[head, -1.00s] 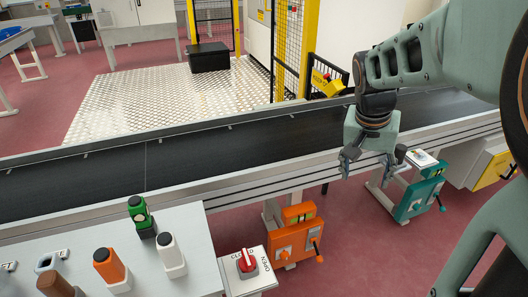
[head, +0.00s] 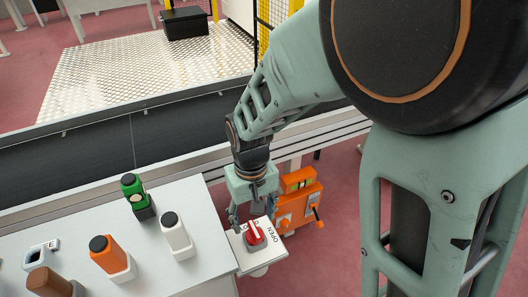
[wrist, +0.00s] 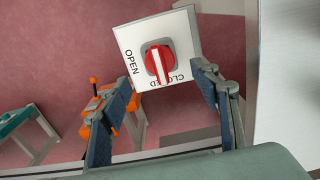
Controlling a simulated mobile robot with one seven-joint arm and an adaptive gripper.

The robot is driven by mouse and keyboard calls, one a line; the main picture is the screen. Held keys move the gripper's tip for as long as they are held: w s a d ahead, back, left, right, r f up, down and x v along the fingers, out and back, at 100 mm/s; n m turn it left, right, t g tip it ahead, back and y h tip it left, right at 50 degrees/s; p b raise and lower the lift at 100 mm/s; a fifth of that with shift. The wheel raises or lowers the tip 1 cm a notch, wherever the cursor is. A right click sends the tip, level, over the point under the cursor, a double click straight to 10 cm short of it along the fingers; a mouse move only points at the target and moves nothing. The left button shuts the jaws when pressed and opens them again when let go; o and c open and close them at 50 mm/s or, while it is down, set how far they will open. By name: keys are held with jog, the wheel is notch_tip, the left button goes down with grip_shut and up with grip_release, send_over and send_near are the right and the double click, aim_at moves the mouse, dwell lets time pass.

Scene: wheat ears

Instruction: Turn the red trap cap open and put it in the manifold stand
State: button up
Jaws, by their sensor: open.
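The red trap cap (head: 256,233) sits on a white plate (head: 243,262) marked OPEN and CLOSED, beside the grey table. In the wrist view the red cap (wrist: 157,60) has a white stripe on its handle, pointing toward CLOSED. My gripper (head: 254,212) is open and empty, just above the cap. In the wrist view its two fingers (wrist: 161,80) stand on either side of the cap's near end, apart from it. An empty holder (head: 38,258) stands on the table at left; I cannot tell whether it is the manifold stand.
Green (head: 133,187), orange (head: 108,255), white (head: 175,233) and brown (head: 49,283) bottles stand in holders on the table (head: 205,215). An orange valve box (head: 297,205) is right of the plate. A black conveyor (head: 180,130) runs behind.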

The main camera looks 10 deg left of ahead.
aim_at(255, 229)
notch_tip(255, 229, down, 6)
jog(key=shift+f+b, duration=0.15)
jog(key=shift+b, duration=0.6)
grip_shut()
jog(key=n, duration=0.2)
jog(key=shift+n, duration=0.3)
jog(key=n, duration=0.4)
jog(key=n+p, duration=0.2)
jog(key=n, duration=0.1)
jog(key=shift+r+n, duration=0.2)
jog(key=shift+n, duration=0.1)
jog(key=n+p, duration=0.1)
jog(key=n, duration=0.2)
jog(key=shift+f+n, duration=0.15)
jog(key=shift+n, duration=0.25)
jog(key=shift+p, duration=0.3)
